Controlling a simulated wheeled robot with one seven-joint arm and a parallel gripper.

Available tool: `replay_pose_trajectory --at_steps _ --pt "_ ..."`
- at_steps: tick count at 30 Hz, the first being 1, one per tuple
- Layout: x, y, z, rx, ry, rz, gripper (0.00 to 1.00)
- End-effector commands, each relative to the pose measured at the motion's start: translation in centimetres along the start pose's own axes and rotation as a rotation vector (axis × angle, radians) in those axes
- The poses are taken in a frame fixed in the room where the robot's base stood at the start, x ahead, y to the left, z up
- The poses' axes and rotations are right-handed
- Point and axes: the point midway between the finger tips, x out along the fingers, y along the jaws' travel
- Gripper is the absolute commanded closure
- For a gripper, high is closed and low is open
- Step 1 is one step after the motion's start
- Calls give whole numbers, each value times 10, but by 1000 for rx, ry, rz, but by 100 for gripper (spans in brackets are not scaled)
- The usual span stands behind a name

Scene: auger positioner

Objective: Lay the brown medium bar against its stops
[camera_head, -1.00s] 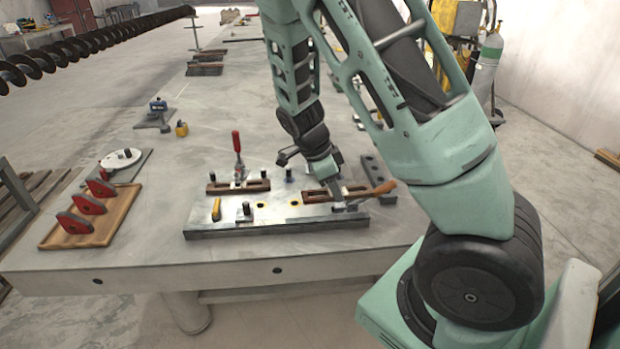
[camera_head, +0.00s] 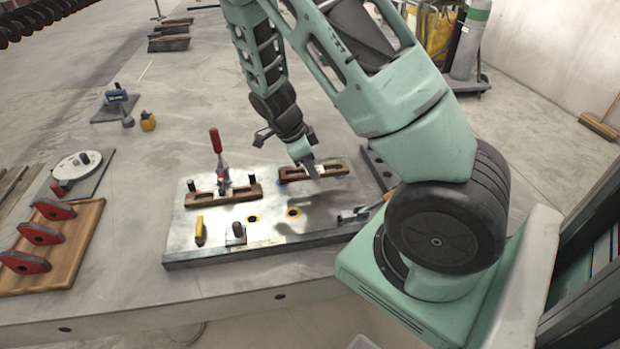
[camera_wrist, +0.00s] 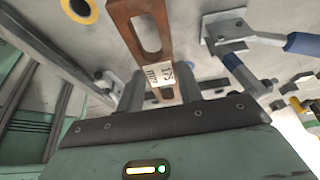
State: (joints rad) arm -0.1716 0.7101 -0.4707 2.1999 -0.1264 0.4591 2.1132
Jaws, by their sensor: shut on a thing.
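My gripper (camera_head: 314,168) is shut on a slotted brown bar (camera_head: 296,174) at the right of the fixture plate (camera_head: 270,228). In the wrist view this bar (camera_wrist: 148,32) runs between my two fingers (camera_wrist: 160,92), with a white label across it. A shadow on the plate in front suggests that the bar is above the surface; the exact gap cannot be told. A second brown bar (camera_head: 240,194) lies at the plate's left under a red-handled clamp (camera_head: 216,142). Dark round pegs (camera_head: 192,186) and a front post (camera_head: 237,230) stand on the plate.
A blue-handled clamp (camera_wrist: 228,60) is close beside the held bar in the wrist view. A wooden tray (camera_head: 72,245) with red parts is at the left. Bare table lies between tray and plate.

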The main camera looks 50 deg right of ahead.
Motion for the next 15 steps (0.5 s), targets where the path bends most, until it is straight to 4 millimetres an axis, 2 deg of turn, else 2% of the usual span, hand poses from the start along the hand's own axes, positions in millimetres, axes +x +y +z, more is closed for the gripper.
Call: replay_pose_trajectory --at_steps 5,11,15 --pt "14 0 5 0 2 1 100" --pt "39 0 15 0 2 1 100" --pt "45 -1 18 1 0 -1 100"
